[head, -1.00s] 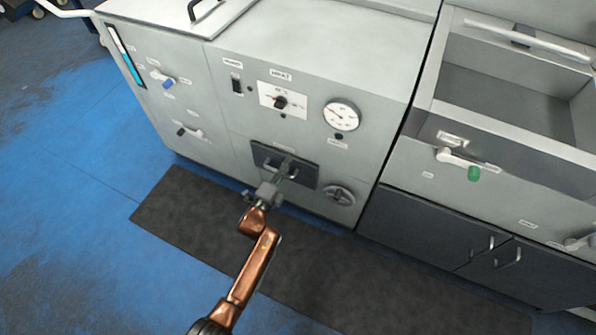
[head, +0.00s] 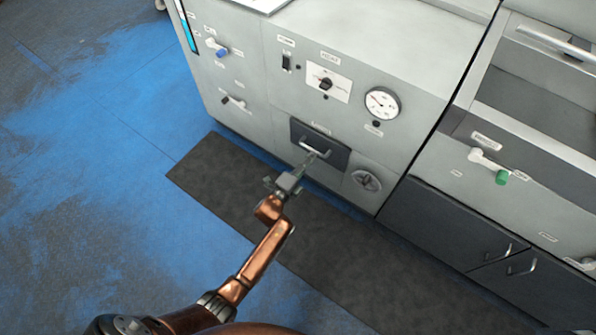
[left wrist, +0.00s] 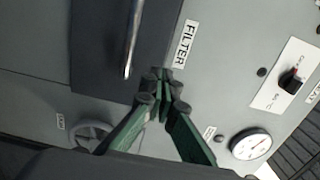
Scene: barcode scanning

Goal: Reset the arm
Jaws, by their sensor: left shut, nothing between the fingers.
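My left arm (head: 258,262) reaches in from the bottom of the head view, copper coloured. My left gripper (head: 306,164) is in front of the grey machine, by the dark filter panel (head: 338,160) and its metal handle (head: 314,150). In the left wrist view its green fingers (left wrist: 160,84) are together and empty, beside the FILTER label (left wrist: 186,44). The panel handle (left wrist: 133,38) shows near the fingertips there and appears apart from them. My right gripper is in neither view.
The machine front carries a gauge (head: 382,103), a heat knob (head: 326,84), a round handwheel (head: 366,180) and a blue-tipped lever (head: 221,52). A second unit with a green-tipped lever (head: 501,177) stands at right. A dark mat (head: 215,175) lies on the blue floor, open at left.

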